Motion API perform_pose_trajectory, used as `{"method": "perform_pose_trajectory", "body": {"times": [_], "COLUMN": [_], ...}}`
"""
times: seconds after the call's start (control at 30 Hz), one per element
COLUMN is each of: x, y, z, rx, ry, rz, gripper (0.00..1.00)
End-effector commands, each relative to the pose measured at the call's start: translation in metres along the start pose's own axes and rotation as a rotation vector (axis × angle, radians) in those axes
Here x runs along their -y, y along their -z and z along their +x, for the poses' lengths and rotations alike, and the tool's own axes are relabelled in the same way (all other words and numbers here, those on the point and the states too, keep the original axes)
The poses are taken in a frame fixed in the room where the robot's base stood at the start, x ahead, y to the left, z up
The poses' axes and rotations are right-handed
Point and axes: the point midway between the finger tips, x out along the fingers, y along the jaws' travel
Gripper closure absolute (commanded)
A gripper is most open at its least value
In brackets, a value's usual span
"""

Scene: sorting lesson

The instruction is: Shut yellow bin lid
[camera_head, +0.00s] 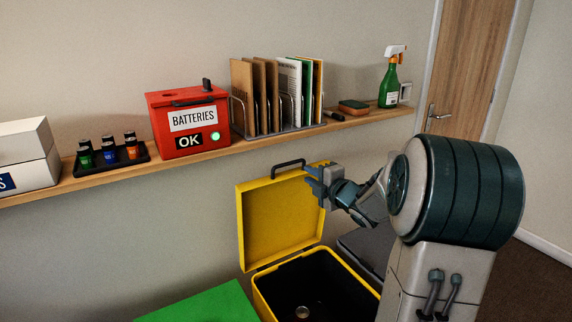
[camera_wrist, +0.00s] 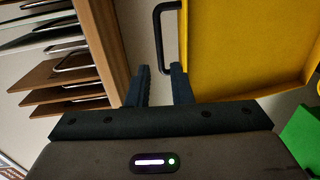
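The yellow bin (camera_head: 262,290) stands below the shelf with its yellow lid (camera_head: 272,222) raised nearly upright. The lid has a dark handle (camera_head: 288,165) on its top edge. My gripper (camera_head: 314,180) is at the lid's upper right corner, to the right of the handle. In the wrist view my gripper (camera_wrist: 160,75) has its two dark fingers apart, with nothing clearly held. The handle (camera_wrist: 158,40) shows just beyond the fingertips there, and the lid (camera_wrist: 245,45) fills the upper right. Whether a finger touches the lid or handle is unclear.
The wooden shelf (camera_head: 110,180) runs above, bearing a red batteries box (camera_head: 188,122), a file rack (camera_head: 278,128) and a spray bottle (camera_head: 389,85). A green bin lid (camera_head: 205,305) lies left of the yellow bin. A dark grey bin (camera_head: 368,250) stands to its right.

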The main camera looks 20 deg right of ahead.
Motion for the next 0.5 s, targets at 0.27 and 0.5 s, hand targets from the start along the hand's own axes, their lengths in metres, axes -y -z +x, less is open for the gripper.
{"method": "perform_pose_trajectory", "body": {"times": [0.27, 0.5], "x": [-0.001, -0.001], "y": [0.001, 0.000], "z": [0.045, 0.091], "rx": [-0.003, -0.001], "ry": [-0.002, -0.001], "rz": [0.003, 0.004], "gripper": [0.80, 0.80]}}
